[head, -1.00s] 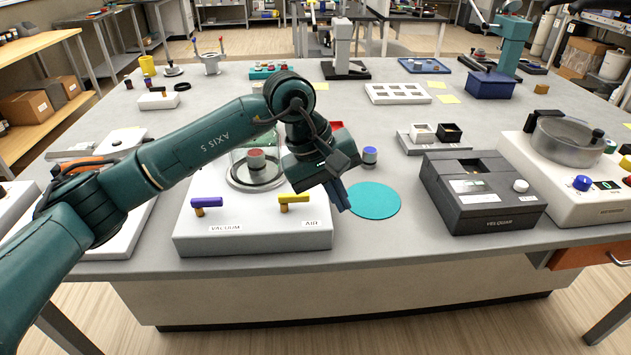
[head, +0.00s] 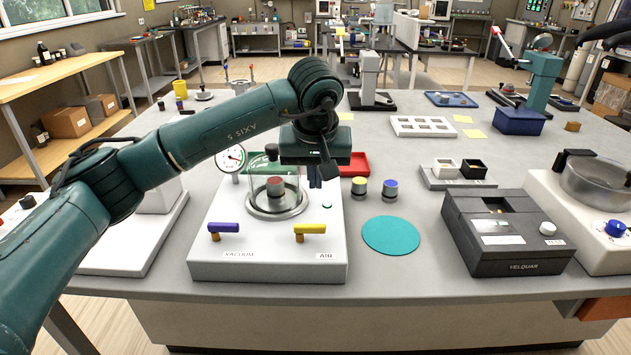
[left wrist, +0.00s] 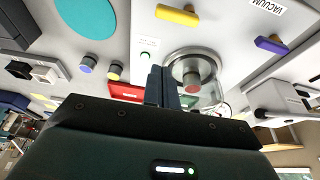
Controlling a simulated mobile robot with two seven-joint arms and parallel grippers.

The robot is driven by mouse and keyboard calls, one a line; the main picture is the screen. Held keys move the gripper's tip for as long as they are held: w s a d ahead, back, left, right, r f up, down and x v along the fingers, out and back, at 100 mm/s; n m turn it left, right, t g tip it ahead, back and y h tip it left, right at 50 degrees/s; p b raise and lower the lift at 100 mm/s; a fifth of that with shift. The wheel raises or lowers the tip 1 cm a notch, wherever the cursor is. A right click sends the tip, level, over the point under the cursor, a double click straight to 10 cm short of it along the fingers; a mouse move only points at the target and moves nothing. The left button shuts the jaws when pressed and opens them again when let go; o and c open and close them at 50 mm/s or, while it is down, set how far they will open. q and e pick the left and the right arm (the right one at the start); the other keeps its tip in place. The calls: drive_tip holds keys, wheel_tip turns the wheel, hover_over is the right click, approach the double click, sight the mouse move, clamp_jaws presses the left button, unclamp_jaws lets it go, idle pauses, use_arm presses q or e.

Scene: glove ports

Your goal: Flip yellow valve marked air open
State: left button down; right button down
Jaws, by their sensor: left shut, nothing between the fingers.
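The yellow valve handle (head: 311,229) sits on the front right of a white box (head: 205,262), just behind the AIR label (head: 326,255). Its bar lies left to right across its post. It also shows at the top of the left wrist view (left wrist: 177,15). The purple handle (head: 223,227) by the VACUUM label lies the same way. My left gripper (head: 315,181) is shut and empty, pointing down beyond the yellow handle and apart from it. In the left wrist view its fingers (left wrist: 162,86) are together. My right gripper is not in view.
A flat teal disc (head: 391,235) leaves free room right of the box.

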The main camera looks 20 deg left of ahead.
sight(310, 233)
use_arm(q)
drive_tip(key=p+x, duration=0.1)
drive_tip(key=x, duration=0.6)
drive_tip(key=shift+f, duration=0.3)
drive_tip(key=s, duration=0.1)
drive_tip(key=s+p, duration=0.1)
drive_tip(key=shift+s+d, duration=0.4)
drive_tip(key=shift+s+d+p, duration=0.1)
drive_tip(key=shift+s+p, duration=0.2)
drive_tip(key=shift+s, duration=0.1)
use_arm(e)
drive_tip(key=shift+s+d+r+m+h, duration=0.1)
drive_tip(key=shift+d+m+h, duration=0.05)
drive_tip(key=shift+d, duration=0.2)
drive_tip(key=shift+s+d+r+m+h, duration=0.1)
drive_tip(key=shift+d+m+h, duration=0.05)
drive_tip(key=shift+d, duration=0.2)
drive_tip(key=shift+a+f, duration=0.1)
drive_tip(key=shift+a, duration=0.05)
use_arm(q)
drive_tip(key=shift+d+f, duration=0.1)
drive_tip(key=shift+s+m+b, duration=0.1)
drive_tip(key=shift+m+b, duration=0.2)
drive_tip(key=shift+b, duration=0.05)
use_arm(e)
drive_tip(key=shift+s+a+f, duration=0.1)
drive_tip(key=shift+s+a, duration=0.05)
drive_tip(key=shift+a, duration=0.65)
